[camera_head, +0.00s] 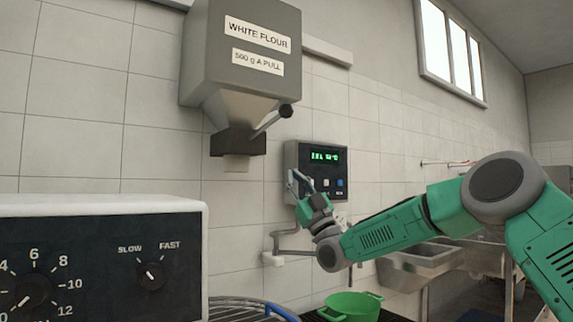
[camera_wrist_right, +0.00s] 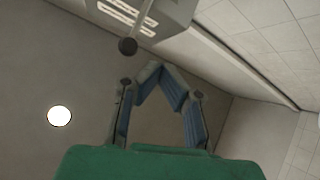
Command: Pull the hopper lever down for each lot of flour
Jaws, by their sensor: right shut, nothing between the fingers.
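The grey flour hopper (camera_head: 205,55) hangs on the tiled wall, labelled "WHITE FLOUR" and "500 g A PULL". Its lever (camera_head: 268,124) slants up to the right from the dark outlet block and ends in a black ball knob (camera_head: 286,111). The knob also shows in the right wrist view (camera_wrist_right: 127,46), near the hopper's underside. My right gripper (camera_head: 297,175) points up below the knob, apart from it, in front of the wall display. In the wrist view its fingertips (camera_wrist_right: 161,73) are together and empty. My left gripper is out of view.
A display box (camera_head: 292,158) with green digits and buttons is on the wall behind my right gripper. A green pot (camera_head: 350,308) stands below. A dial panel (camera_head: 110,262) fills the lower left. A steel sink (camera_head: 425,262) is at right.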

